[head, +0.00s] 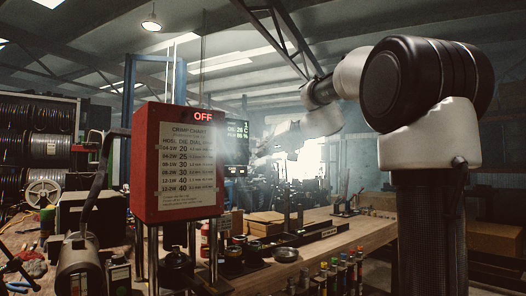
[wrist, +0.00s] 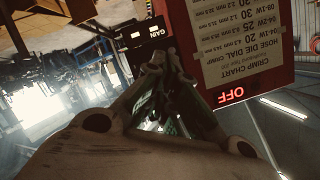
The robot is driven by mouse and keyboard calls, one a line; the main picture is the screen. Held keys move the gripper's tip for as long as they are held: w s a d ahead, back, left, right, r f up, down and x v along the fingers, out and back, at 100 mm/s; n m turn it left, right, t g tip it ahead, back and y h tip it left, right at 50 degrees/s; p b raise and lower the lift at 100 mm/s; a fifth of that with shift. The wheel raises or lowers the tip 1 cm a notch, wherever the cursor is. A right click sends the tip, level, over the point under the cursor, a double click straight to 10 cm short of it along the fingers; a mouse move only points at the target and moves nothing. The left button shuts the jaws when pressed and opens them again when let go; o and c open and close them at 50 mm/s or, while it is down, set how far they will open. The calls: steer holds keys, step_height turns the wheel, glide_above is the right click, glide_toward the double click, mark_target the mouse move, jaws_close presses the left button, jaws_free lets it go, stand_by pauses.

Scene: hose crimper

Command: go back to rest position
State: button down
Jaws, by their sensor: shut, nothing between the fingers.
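My gripper (wrist: 163,66) shows in the wrist view with its two fingers drawn together and nothing between them. In the head view my arm reaches up and across from the right, and the hand end is hard to make out against the bright glare. The red crimper box (head: 178,160) stands left of centre in the head view, with a crimp chart and a lit OFF display. In the wrist view the red box (wrist: 285,75) appears upside down at the upper right, apart from the fingers as far as I can tell.
A wooden workbench (head: 345,236) runs across the middle. Several small tools (head: 340,275) stand upright near its front edge. A metal dish (head: 286,254) sits on the bench. Hose reels fill a rack (head: 50,147) at left. The air above the bench's right part looks clear.

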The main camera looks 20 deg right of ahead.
steer(key=s+d+f+m+g+h, duration=0.1)
steer(key=s+f+g, duration=0.3)
steer(key=f, duration=0.5)
steer(key=s+d+f+g+h, duration=0.1)
steer(key=s+d+f+h, duration=0.1)
steer(key=s+f, duration=0.55)
steer(key=s+f+n+g+h, duration=0.1)
steer(key=s+f+g, duration=0.1)
steer(key=s+f, duration=0.5)
steer(key=s+f+n+g+h, duration=0.2)
steer(key=s+f, duration=0.6)
steer(key=s, duration=0.9)
steer(key=shift+s+a+f, duration=0.2)
steer(key=shift+s+a, duration=0.2)
steer(key=c, duration=2.2)
jaws_free()
